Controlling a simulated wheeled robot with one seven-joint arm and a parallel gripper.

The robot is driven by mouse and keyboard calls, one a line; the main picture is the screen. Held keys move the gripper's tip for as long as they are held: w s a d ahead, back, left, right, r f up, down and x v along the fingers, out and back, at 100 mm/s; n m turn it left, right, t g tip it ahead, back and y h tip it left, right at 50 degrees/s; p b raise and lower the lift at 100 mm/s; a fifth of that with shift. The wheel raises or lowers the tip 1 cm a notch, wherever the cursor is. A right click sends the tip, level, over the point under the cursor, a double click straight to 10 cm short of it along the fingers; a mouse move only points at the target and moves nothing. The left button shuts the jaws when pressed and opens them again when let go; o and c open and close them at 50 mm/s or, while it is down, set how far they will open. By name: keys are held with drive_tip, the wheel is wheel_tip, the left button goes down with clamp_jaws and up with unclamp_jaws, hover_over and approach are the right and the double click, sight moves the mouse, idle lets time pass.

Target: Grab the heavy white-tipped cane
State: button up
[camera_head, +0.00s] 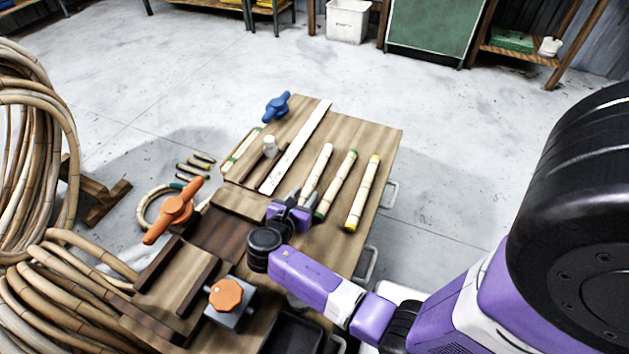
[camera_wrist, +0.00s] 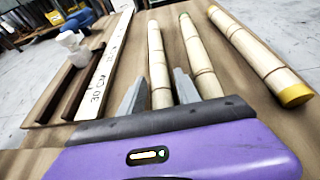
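The white-tipped cane (camera_head: 319,170) lies on the wooden workbench, leftmost of three short canes. In the wrist view this pale cane (camera_wrist: 156,50) runs away from me, its near end between my fingers. My gripper (camera_head: 296,194) is open at the cane's near end. In the wrist view the gripper (camera_wrist: 160,72) has one finger left of the cane and one on its right, toward the green-tipped cane. I see no finger closed on the cane. Whether the fingers are level with it or above it, I cannot tell.
The green-tipped cane (camera_head: 336,184) lies close to the right, and the yellow-tipped cane (camera_head: 362,192) further right. A long white ruler (camera_head: 296,147) lies to the left. An orange-handled clamp (camera_head: 228,300) stands near the front. Coiled rattan (camera_head: 40,130) fills the left side.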

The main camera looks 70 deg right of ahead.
drive_tip(key=shift+d+f, duration=0.1)
drive_tip(key=shift+d, duration=0.2)
clamp_jaws()
